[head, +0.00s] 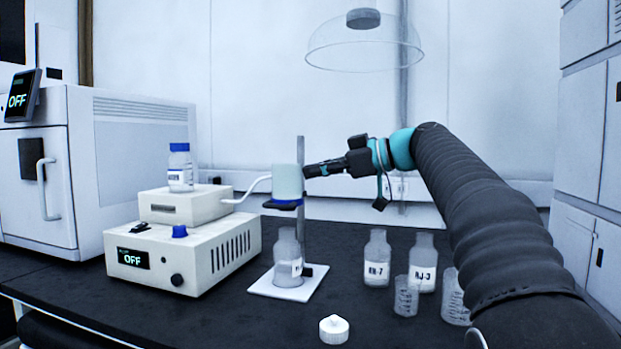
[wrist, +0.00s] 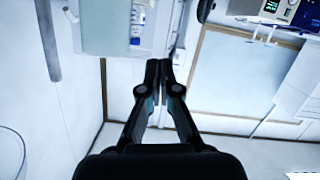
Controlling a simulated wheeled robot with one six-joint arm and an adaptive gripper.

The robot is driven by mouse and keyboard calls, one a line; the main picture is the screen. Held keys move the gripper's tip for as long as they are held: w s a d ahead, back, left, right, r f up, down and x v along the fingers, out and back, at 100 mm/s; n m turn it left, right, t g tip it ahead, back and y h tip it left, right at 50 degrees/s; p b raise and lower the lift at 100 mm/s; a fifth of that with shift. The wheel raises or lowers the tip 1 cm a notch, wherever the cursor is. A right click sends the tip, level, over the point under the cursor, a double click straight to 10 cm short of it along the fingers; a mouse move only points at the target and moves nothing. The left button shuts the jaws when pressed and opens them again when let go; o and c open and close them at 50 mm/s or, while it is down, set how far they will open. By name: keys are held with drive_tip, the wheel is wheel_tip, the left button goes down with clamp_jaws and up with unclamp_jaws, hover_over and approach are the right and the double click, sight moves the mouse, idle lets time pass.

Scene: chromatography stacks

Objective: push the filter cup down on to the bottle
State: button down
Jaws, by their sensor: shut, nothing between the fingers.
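The filter cup (head: 288,181), pale green and cylindrical, sits upright in a dark ring on a stand. It shows in the wrist view as a pale green block (wrist: 108,28) at the upper left, beyond my fingertips. The bottle (head: 287,262), clear with a label, stands on the stand's white base below the cup, with a gap between them. My gripper (head: 307,170) is shut and empty, held level at the cup's right side near its upper part. Its fingers (wrist: 158,66) are together in the wrist view. I cannot tell whether they touch the cup.
A white tube (head: 247,190) runs from the cup to a pump box (head: 180,257). Bottles marked RN-7 (head: 377,260) and RJ-3 (head: 423,263), and beakers (head: 406,297), stand to the right. A white cap (head: 334,329) lies in front. A clear dome (head: 363,45) hangs above.

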hover_over(283, 206)
drive_tip(key=f, duration=0.2)
drive_tip(key=shift+f, duration=1.95)
drive_tip(key=shift+f, duration=0.1)
wheel_tip(283, 206, down, 5)
drive_tip(key=b, duration=0.6)
drive_tip(key=shift+f, duration=0.1)
